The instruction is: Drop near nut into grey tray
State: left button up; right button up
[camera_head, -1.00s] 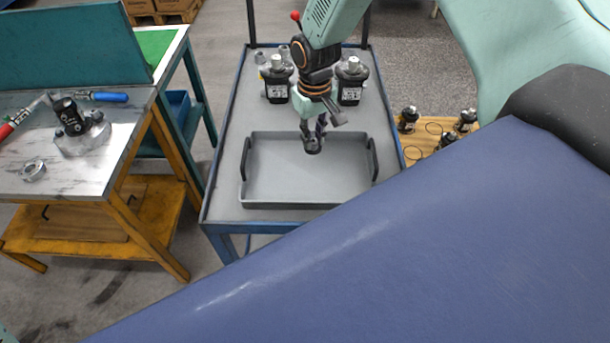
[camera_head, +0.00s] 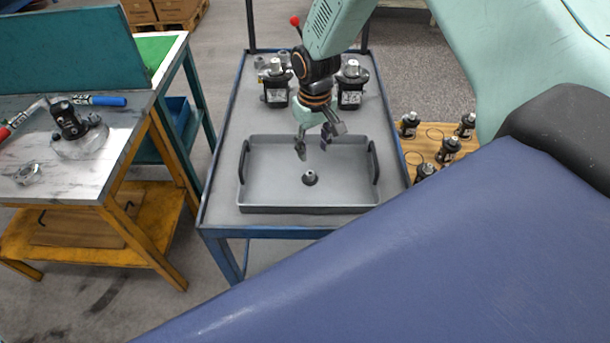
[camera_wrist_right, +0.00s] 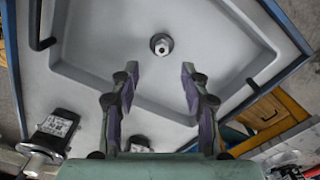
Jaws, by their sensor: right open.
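The nut (camera_head: 310,178) is a small dark piece with a light top, inside the grey tray (camera_head: 265,190). It is apart from my gripper; I cannot tell for sure whether it rests on the tray's floor. In the right wrist view the nut (camera_wrist_right: 161,44) shows a bright centre and dark rim, beyond the fingertips, over the tray floor (camera_wrist_right: 215,55). My right gripper (camera_head: 313,147) is open and empty above the far part of the tray; its two fingers stand apart in the wrist view (camera_wrist_right: 160,75). My left gripper is not in view.
The tray stands on a blue-framed cart (camera_head: 222,190). Two black motors (camera_head: 276,85) (camera_head: 351,84) and small fittings stand behind it. A workbench (camera_head: 90,175) with tools is on the left. Several motor units (camera_head: 447,150) stand on a wooden surface at the right.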

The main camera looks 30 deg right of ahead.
notch_tip(320, 180, up, 12)
dwell(0.6)
jog(key=shift+s, duration=0.1)
